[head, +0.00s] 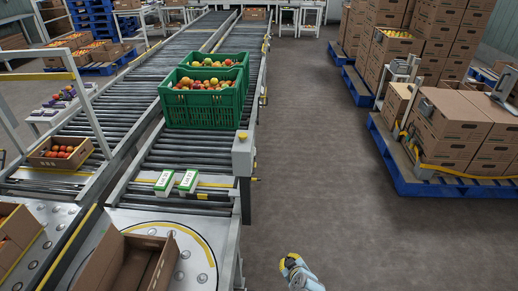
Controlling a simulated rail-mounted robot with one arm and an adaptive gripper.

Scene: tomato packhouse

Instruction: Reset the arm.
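A small pale blue and grey part with a yellow and black cap (297,272) shows at the bottom edge of the head view, right of the conveyor, over the bare floor. It looks like a part of my own arm. No gripper fingers show in this view, so I cannot see my gripper or whether it holds anything.
The roller conveyor (141,181) carries two green crates (203,108) of tomatoes and two small green-and-white boxes (187,181). An open empty carton (95,250) stands at the front left. A blue pallet (401,181) with stacked cartons stands right. The grey floor between is clear.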

